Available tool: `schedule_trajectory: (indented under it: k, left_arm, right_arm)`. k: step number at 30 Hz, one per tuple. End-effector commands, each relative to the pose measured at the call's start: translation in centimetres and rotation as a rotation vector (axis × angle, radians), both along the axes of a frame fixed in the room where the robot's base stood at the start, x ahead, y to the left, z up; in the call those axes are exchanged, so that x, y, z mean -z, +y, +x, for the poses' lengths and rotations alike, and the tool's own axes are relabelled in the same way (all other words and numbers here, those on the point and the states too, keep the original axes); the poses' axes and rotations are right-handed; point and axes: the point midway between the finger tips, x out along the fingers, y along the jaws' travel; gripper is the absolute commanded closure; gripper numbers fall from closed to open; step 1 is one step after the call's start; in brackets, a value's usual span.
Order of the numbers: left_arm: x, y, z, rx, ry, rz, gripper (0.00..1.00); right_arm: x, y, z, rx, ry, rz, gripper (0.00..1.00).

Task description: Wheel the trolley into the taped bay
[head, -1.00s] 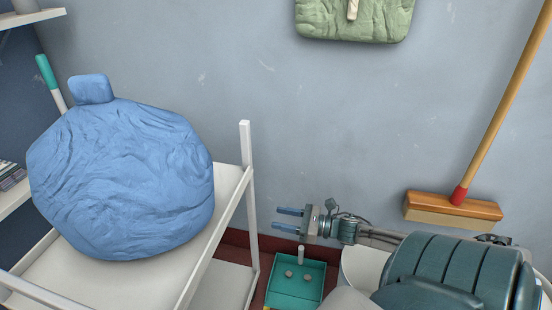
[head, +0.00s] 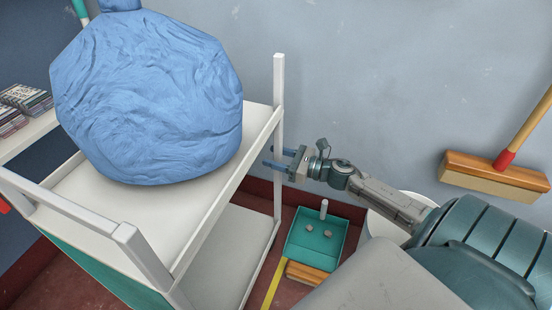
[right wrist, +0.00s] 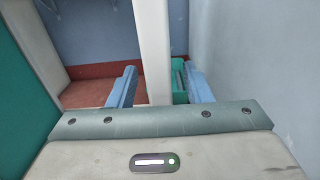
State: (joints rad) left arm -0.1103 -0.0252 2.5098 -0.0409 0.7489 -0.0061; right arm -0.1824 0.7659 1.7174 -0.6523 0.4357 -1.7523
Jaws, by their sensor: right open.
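The trolley (head: 139,252) is white, with two shelves and corner posts, and stands at the left in the head view. A big blue bundle (head: 150,100) sits on its top shelf. My right gripper (head: 272,157) is open at the trolley's far right post (head: 278,85). In the right wrist view the post (right wrist: 152,45) stands between the two blue fingers, with gaps on both sides. A strip of yellow tape (head: 273,286) shows on the red floor right of the trolley; the rest of the bay is hidden or out of view. My left gripper is not in view.
A teal dustpan (head: 303,246) with small grey lumps lies on the floor beside the tape, a wooden brush head (head: 306,273) below it. A white round bin (head: 383,224) stands behind my right arm. A broom (head: 492,173) is by the wall. Shelves with magazines (head: 27,97) are at left.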

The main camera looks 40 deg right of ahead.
Motion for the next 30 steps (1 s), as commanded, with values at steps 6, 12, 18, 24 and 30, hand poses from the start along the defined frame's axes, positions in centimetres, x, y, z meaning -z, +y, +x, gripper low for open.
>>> schedule_trajectory:
  k: [6, 12, 18, 24, 30]
  left_arm:
    - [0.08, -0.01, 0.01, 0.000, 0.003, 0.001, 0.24]
    - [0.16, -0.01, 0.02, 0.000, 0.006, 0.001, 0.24]
    - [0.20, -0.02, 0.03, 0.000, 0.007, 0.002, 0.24]
    - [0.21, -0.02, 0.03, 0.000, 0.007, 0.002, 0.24]
    - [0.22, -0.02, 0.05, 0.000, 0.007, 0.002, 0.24]
  right_arm:
    - [0.02, 0.04, 0.08, 0.000, 0.000, -0.001, 0.55]
    - [0.03, 0.03, 0.07, 0.000, 0.000, -0.001, 0.74]
    - [0.03, 0.02, 0.06, 0.000, 0.000, -0.001, 1.00]
    - [0.04, 0.02, 0.06, 0.000, 0.000, -0.001, 1.00]
    - [0.04, 0.02, 0.06, 0.000, 0.000, -0.001, 1.00]
